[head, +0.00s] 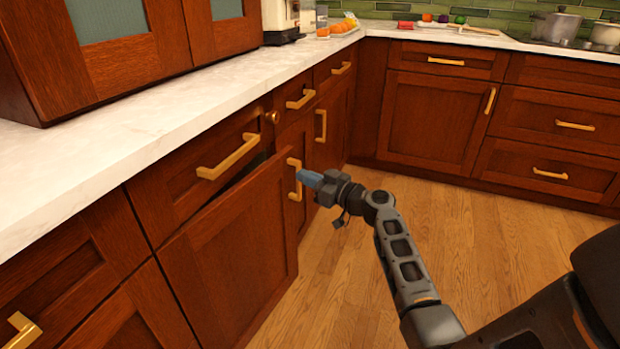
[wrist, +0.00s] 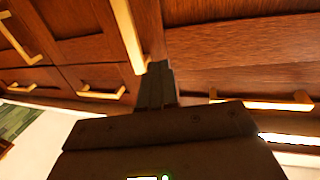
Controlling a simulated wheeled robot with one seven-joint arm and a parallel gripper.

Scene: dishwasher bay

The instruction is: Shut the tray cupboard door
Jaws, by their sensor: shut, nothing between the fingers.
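A wooden cupboard door (head: 238,258), which I take as the tray cupboard door, stands partly open under a drawer in the left run. Its free edge is at the right, and a dark gap shows above it. A brass upright handle (head: 295,180) is by that edge. My gripper (head: 309,178) is shut and empty, with its fingertips just right of this handle. In the wrist view the shut fingers (wrist: 158,70) are beside a long brass handle (wrist: 127,35); I cannot tell whether they touch. The cupboard's inside is hidden.
A drawer with a brass handle (head: 228,157) is directly above the door, under a white countertop (head: 130,130). More cupboards (head: 435,120) close the far side. The wooden floor (head: 340,270) is clear in front.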

